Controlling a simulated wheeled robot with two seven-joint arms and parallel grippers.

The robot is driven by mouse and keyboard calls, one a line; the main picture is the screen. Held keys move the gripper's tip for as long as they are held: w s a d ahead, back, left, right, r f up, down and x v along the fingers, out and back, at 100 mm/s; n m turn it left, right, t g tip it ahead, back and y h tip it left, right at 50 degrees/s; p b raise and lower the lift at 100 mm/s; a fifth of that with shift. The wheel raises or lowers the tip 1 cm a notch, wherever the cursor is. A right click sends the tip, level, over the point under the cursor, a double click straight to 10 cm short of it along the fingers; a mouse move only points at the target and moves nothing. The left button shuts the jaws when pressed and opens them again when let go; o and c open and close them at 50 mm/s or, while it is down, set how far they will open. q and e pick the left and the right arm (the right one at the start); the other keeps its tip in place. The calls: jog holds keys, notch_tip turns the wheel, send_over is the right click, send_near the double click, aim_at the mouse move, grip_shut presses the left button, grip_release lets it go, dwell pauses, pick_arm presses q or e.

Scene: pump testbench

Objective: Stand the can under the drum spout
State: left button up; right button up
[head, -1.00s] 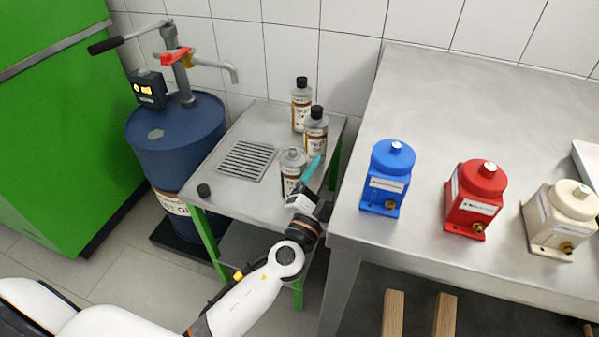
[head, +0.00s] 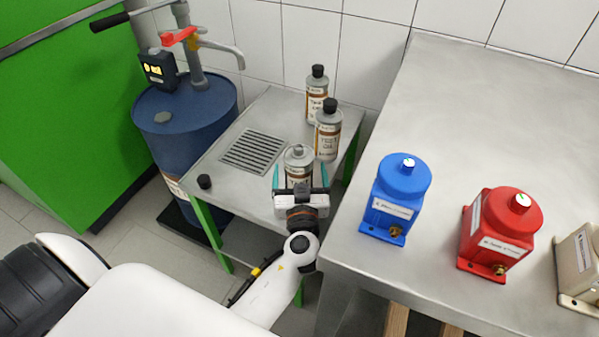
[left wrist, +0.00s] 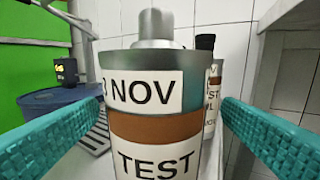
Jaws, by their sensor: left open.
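The nearest can (head: 299,164), grey with a white and brown label and a bare metal neck, stands upright on the small steel stand. My left gripper (head: 300,178) is open, with its teal fingers on either side of this can. In the left wrist view the can (left wrist: 155,110) fills the space between the spread fingers, and gaps show beside it. The drum spout (head: 228,52) reaches out from the pump on the blue drum (head: 185,120), towards the stand's grate (head: 254,150). My right gripper is not in view.
Two black-capped bottles (head: 317,95) (head: 328,130) stand behind the can. A small black cap (head: 204,182) lies at the stand's front left. The steel bench (head: 460,120) with blue (head: 400,195), red (head: 497,230) and cream pumps (head: 580,262) is close on the right.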

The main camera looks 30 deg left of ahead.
pick_arm(q)
jog(key=x, duration=0.4)
jog(key=shift+a+f+p, duration=0.15)
jog(key=shift+p, duration=0.2)
jog(key=c, duration=1.3)
jog(key=shift+c, duration=1.2)
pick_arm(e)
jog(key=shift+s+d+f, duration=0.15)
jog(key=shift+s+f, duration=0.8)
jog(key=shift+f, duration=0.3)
